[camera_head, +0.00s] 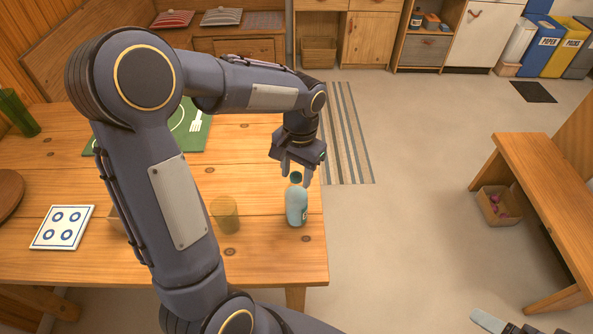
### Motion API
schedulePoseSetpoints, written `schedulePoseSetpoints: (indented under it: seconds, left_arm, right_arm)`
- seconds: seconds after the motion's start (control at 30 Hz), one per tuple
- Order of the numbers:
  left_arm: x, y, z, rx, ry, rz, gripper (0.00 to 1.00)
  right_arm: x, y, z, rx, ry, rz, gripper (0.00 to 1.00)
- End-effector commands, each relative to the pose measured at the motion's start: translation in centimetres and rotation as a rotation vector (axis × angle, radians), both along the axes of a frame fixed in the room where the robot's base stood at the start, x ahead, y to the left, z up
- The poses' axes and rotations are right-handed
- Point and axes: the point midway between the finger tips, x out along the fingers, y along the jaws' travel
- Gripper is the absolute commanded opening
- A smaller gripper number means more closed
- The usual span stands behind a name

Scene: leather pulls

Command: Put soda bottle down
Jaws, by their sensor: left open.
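The soda bottle (297,208) is pale blue with a dark teal cap. It stands upright on the wooden table (262,262), near the table's right edge. My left gripper (296,174) is open just above it, pointing down, with its fingertips on either side of the cap. I cannot tell whether a finger touches the bottle. Only a small part of my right gripper (490,322) shows at the bottom right corner, away from the table, and its jaws are not clear.
An amber glass (225,215) stands left of the bottle. A white tile with blue rings (63,227), a green mat (200,132) and a green glass (18,113) are farther left. My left arm hides part of the table. Open floor lies to the right.

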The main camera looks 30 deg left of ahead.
Motion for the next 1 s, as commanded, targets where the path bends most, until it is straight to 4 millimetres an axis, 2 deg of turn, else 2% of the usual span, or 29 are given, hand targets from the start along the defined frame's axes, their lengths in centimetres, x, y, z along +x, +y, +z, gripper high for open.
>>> schedulePoseSetpoints:
  seconds: [0.23, 0.7, 0.87, 1.0]
  left_arm:
    - [0.1, 0.0, 1.2, 0.0, -0.003, 0.001, 0.44]
    - [1.1, -0.1, 10.4, 0.0, -0.004, -0.001, 0.44]
    - [1.1, -0.1, 12.0, -0.001, -0.003, 0.0, 0.44]
    - [-0.6, 0.1, 12.7, -0.034, -0.041, 0.014, 0.44]
  right_arm:
    - [0.0, 0.0, 0.3, 0.0, 0.0, 0.0, 0.89]
    - [0.0, 0.0, 0.5, 0.0, 0.0, 0.0, 0.89]
    - [0.0, 0.0, 0.6, 0.0, 0.0, 0.0, 0.89]
    - [0.0, 0.0, 0.6, 0.0, 0.0, 0.0, 0.89]
